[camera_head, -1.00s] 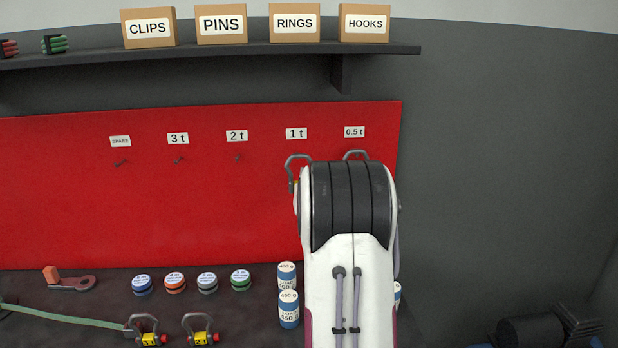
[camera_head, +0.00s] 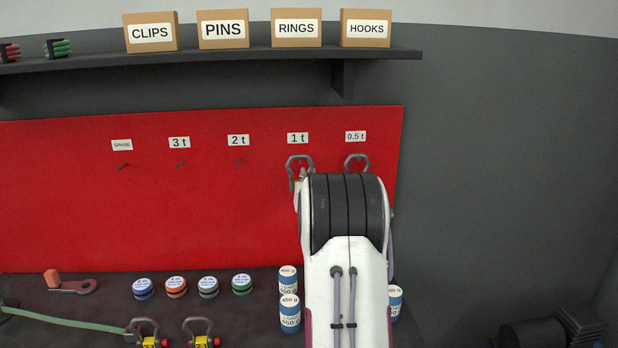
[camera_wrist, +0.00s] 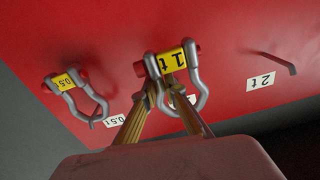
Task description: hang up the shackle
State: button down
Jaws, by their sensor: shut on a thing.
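The grey 1 t shackle (camera_wrist: 172,62) has a yellow tag and a red pin. My gripper (camera_wrist: 165,98) is shut on it, with its gold fingers around the bow part. In the head view the 1 t shackle (camera_head: 299,162) shows just below the white 1 t label (camera_head: 297,138) on the red board. The 1 t peg is hidden, so I cannot tell whether the shackle touches it. The 0.5 t shackle (camera_wrist: 75,88) hangs at the 0.5 t place, and its bow (camera_head: 357,160) shows in the head view. In the head view my arm hides my gripper.
The red board (camera_head: 60,220) has bare pegs under SPARE, 3 t and 2 t (camera_head: 238,161). Two more shackles (camera_head: 198,330) stand on the bench. Load cans (camera_head: 289,312) and coloured discs (camera_head: 175,287) stand below the board. A shelf (camera_head: 220,57) with boxes runs above.

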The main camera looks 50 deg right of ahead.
jog(key=shift+w+d, duration=0.45)
jog(key=shift+w+d+f, duration=0.35)
jog(key=shift+w+d, duration=0.1)
jog(key=shift+f, duration=0.15)
dwell(0.5)
jog(key=c, duration=2)
grip_release()
jog(key=shift+v, duration=5.95)
